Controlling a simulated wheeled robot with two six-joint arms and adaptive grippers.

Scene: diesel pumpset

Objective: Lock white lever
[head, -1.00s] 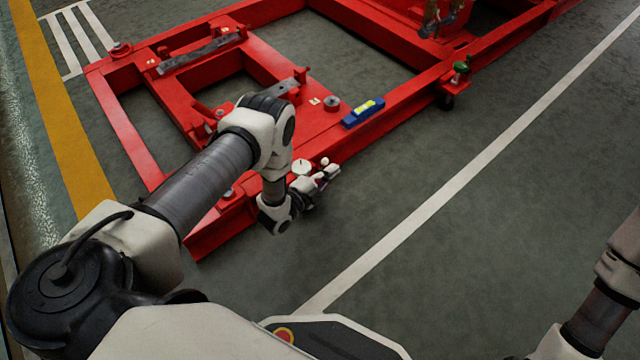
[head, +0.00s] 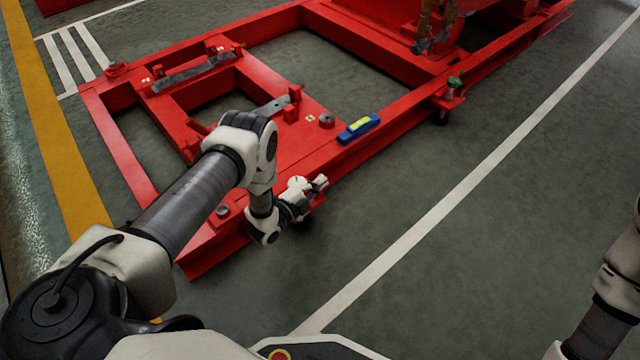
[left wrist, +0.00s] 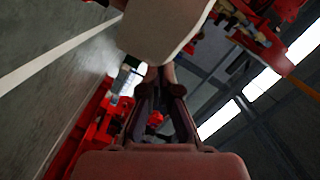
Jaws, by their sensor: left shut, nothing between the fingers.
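My left gripper (head: 321,183) is at the near edge of the red frame (head: 290,150), low by its front corner. It is shut and empty. A small white rounded part (head: 298,183) shows right beside it in the head view; I cannot tell for sure whether it is the white lever. In the left wrist view my left gripper's fingers (left wrist: 160,75) are together, and a large pale rounded shape (left wrist: 165,25) lies just beyond their tips. I cannot tell what it is or whether they touch. My right gripper is out of view.
A blue spirit level (head: 358,128) with a yellow-green top lies on the red frame's near rail. A green-topped fitting (head: 454,84) stands farther along that rail. Grey bars lie on the frame. The grey floor right of the frame is clear, with a white line (head: 430,222).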

